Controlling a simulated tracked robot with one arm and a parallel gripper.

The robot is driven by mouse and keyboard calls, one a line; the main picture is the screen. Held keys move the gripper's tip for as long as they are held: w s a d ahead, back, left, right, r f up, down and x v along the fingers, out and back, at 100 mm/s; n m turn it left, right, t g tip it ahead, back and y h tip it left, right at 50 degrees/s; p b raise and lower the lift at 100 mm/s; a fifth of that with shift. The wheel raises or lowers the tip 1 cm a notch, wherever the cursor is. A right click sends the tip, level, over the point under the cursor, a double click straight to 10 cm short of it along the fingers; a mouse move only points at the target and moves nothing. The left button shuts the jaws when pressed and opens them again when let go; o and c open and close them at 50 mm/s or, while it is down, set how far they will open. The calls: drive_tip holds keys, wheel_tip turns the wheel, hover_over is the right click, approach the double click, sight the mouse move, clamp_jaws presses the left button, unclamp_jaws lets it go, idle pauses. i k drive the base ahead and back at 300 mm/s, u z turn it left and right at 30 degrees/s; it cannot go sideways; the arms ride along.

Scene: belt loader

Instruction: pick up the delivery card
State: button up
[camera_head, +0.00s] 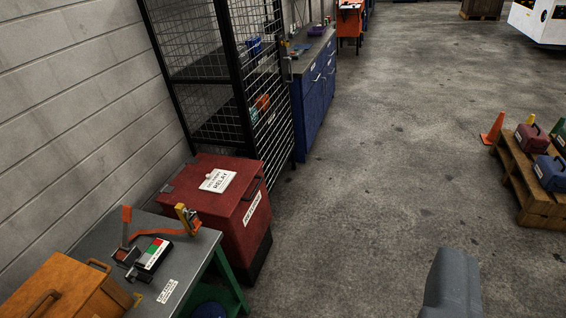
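A white card (217,180) with dark print, which looks like the delivery card, lies flat on the lid of a red chest (203,222) at left of centre. The print is too small to read surely. A grey rounded part (452,285) of mine juts in from the bottom edge at right. It is well away from the card, over the floor. My fingertips cannot be made out, so I cannot tell whether my gripper is open or shut.
A grey-topped bench (178,262) with an orange case (68,290) and a strapping-type tool stands in front of the chest. Behind it are a black mesh cage (210,80) and blue cabinets (316,90). A pallet (530,190) with toolboxes and cones is at right. The middle floor is clear.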

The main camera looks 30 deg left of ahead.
sight(217, 182)
drive_tip(key=u, duration=0.05)
drive_tip(key=i, duration=1.25)
drive_tip(key=u, duration=0.65)
drive_tip(key=i, duration=1.2)
drive_tip(key=u, duration=1.15)
drive_tip(key=i, duration=0.7)
drive_tip(key=u, duration=0.35)
